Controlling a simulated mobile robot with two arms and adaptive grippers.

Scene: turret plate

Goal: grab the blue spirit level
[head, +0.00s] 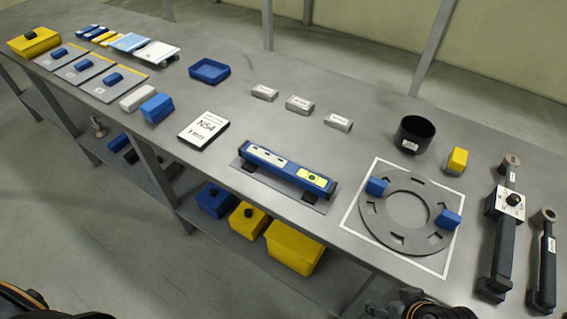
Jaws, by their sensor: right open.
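The blue spirit level (285,168) lies across two dark supports on a grey plate (318,204), near the front edge of the bench. It has pale label panels on top and a yellow panel at its right end. My right gripper (412,300) is at the bottom edge, partly cut off, in front of the bench. It is open, below and to the right of the level, and apart from it. Part of my left arm shows at the bottom left corner; its fingers are not visible.
Right of the level, a slotted ring plate (375,222) with two blue blocks lies inside a white square outline. An N54 card (203,130) lies left. Bins (293,247) sit on the lower shelf.

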